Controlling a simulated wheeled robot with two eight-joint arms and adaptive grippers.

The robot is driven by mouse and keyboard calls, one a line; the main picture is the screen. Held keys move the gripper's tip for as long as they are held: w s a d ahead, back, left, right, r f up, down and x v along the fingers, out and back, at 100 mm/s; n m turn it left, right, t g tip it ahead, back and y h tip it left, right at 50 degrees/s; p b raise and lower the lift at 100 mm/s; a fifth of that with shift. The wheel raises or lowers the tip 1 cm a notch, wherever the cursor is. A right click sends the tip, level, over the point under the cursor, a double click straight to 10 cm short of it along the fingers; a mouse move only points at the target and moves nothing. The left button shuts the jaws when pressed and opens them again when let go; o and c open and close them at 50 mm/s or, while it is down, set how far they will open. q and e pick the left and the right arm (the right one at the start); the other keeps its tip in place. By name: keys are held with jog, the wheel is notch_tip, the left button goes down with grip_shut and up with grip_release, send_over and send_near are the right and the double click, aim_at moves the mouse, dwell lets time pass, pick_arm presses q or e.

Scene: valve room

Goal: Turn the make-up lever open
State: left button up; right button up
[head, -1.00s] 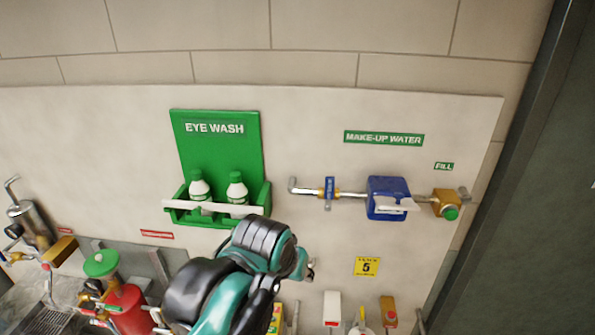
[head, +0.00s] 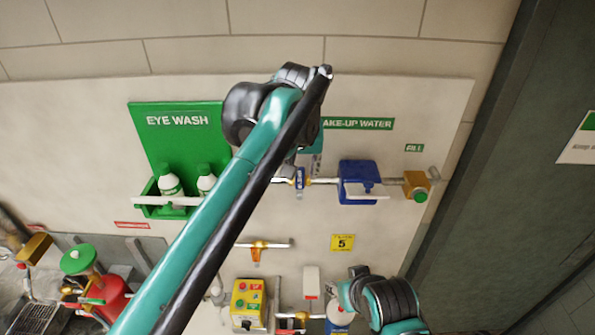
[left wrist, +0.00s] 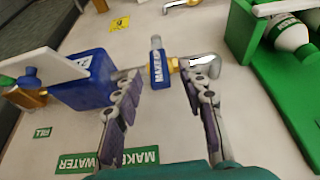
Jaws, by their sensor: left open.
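The make-up lever (head: 300,180) is a small blue handle with a white label on a brass valve in the wall pipe, under the green make-up water sign (head: 358,124). It stands crosswise to the pipe. In the left wrist view, which is upside down, the lever (left wrist: 157,66) shows between the fingertips of my left gripper (left wrist: 161,80). The gripper is open, one finger on each side of the lever; I cannot tell whether either touches. In the head view my left arm partly hides the gripper and pipe.
A blue box (head: 360,181) with a white flap sits on the same pipe, beside a brass fitting (head: 416,186) with a green end. The green eye wash holder (head: 150,150) with two bottles is left. A yellow button box (head: 248,303) and other fittings are below.

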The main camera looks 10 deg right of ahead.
pick_arm(q)
jog(key=shift+x, duration=1)
grip_shut()
